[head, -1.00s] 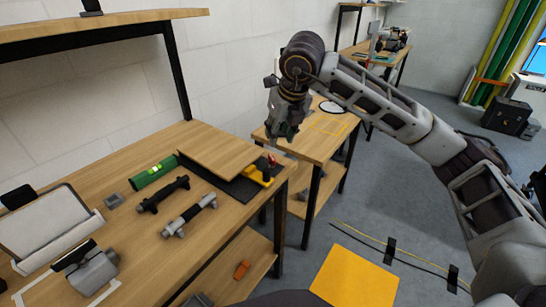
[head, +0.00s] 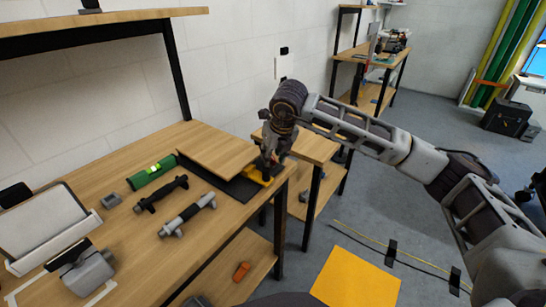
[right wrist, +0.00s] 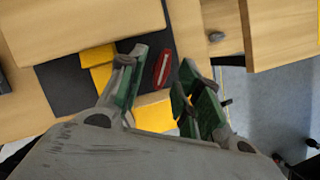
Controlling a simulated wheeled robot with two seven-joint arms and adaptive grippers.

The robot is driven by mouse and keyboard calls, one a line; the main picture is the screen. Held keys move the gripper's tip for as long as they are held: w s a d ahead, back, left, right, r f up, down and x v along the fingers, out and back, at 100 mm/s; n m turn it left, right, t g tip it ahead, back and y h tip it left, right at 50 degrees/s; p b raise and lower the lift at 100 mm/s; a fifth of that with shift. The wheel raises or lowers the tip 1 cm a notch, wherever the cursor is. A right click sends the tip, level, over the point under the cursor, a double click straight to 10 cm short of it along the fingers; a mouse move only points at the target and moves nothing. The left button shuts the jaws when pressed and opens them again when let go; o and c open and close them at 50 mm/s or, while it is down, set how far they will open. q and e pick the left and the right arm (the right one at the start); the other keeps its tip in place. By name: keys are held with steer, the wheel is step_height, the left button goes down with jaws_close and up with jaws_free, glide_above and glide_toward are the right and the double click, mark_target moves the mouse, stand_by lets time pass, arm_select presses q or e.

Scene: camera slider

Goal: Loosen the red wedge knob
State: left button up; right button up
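The red wedge knob (right wrist: 162,67) shows in the right wrist view as a small red bar with a pale line along it. It lies between the green-padded fingers of my right gripper (right wrist: 164,62), which are apart, with a gap on both sides. The knob is hidden there behind the gripper. My left gripper is not in view.
A wooden board (head: 215,148) and a black mat (head: 236,187) lie beside the yellow part. A green level (head: 153,173) and two bar handles lie farther left on the workbench. A second wooden table (head: 318,147) stands close by on the right.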

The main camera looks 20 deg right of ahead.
steer(key=shift+w+f, duration=0.1)
steer(key=shift+f, duration=0.15)
steer(key=shift+c, duration=0.3)
jaws_close()
